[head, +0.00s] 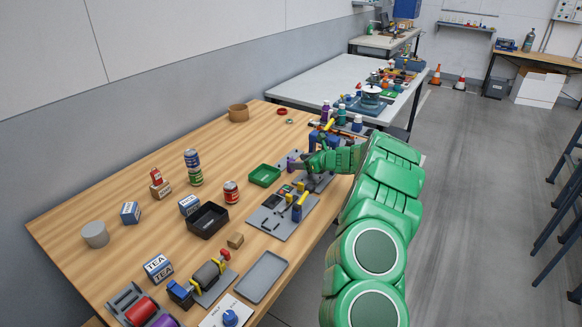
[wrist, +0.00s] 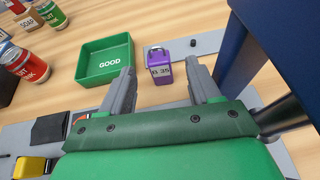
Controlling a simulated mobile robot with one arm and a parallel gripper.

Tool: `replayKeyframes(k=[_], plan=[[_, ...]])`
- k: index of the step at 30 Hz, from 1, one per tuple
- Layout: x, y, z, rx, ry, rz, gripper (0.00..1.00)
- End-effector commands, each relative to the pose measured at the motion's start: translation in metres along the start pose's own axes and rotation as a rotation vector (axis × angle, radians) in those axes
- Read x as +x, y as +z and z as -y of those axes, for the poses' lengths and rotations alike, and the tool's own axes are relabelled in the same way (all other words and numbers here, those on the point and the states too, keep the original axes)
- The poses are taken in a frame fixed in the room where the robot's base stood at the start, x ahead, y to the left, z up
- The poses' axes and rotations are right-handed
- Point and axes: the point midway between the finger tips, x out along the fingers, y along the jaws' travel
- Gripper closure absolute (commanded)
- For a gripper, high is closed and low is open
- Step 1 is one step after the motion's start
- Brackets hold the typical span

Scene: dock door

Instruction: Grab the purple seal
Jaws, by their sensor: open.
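The purple seal (wrist: 160,72) is a small padlock-shaped piece with a metal shackle and a white label that seems to read "G 35". In the wrist view my gripper (wrist: 159,76) is open and empty. Its two fingers point toward the seal, one on each side in the picture, with the seal appearing slightly beyond them. I cannot tell the exact gap.
A green "GOOD" tray (wrist: 105,62) sits close left of the seal. A blue upright part (wrist: 262,45) stands close on the right. A grey tool plate (head: 283,222) and a black bin (head: 208,220) lie nearer on the table.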

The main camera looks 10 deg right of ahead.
Motion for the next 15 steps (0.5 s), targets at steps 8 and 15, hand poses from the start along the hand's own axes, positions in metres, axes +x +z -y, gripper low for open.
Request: replayKeyframes(k=[8, 15], plan=[[0.032, 0.0, -0.002, -0.003, 0.001, -0.003, 0.38], [0.047, 0.002, -0.002, -0.001, 0.0, -0.001, 0.38]])
